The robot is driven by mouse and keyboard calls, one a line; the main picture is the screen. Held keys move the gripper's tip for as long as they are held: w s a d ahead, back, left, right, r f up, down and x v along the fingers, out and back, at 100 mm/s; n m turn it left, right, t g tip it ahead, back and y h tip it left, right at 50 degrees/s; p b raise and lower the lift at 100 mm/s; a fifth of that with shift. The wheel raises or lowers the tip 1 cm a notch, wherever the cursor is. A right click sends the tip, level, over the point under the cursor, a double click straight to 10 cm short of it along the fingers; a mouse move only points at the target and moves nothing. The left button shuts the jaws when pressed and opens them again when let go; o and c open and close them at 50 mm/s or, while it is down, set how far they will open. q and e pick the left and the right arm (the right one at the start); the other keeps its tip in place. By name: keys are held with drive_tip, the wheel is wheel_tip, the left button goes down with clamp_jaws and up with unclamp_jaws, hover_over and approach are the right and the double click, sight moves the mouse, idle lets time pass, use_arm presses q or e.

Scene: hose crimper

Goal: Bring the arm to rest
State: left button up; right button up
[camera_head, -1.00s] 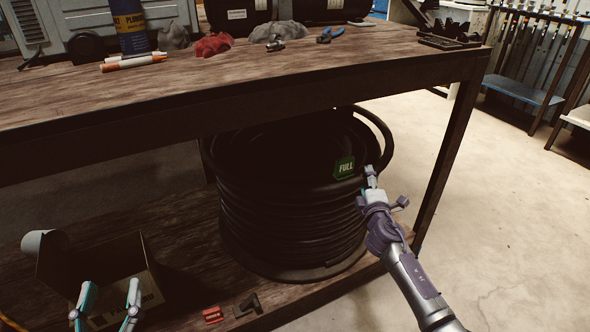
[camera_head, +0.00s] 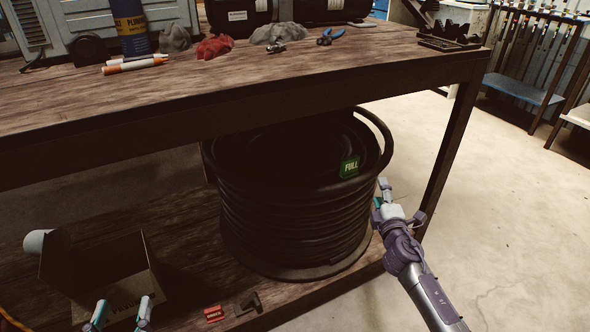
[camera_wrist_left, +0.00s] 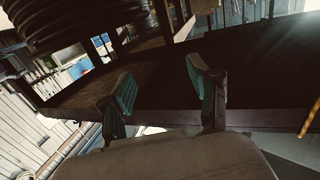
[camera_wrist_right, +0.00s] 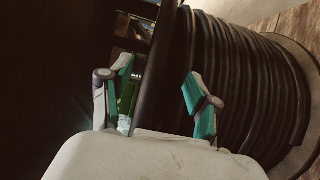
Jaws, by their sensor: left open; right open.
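My right gripper (camera_head: 382,193) is open and empty beside the right side of the black hose coil (camera_head: 290,218) on the lower shelf. The green FULL tag (camera_head: 349,167) hangs on the coil, apart from the right fingers in the head view. My left gripper (camera_head: 120,314) shows only its fingertips at the bottom edge, in front of the cardboard box. In the left wrist view its fingers (camera_wrist_left: 160,95) are apart with nothing between them.
The open cardboard box (camera_head: 140,284) stands on the lower shelf (camera_head: 185,215). A red piece (camera_head: 213,313) and a dark piece (camera_head: 248,304) lie beside it. The bench top (camera_head: 230,75) and its leg (camera_head: 452,150) bound the coil. The floor (camera_head: 510,230) at right is clear.

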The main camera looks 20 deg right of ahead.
use_arm(q)
drive_tip(key=shift+s+a+f+g, duration=0.1)
drive_tip(key=shift+a+f+g, duration=0.2)
drive_tip(key=shift+f, duration=0.25)
use_arm(e)
drive_tip(key=shift+s+d, duration=0.1)
drive_tip(key=shift+s, duration=0.4)
use_arm(q)
drive_tip(key=shift+d+r, duration=0.1)
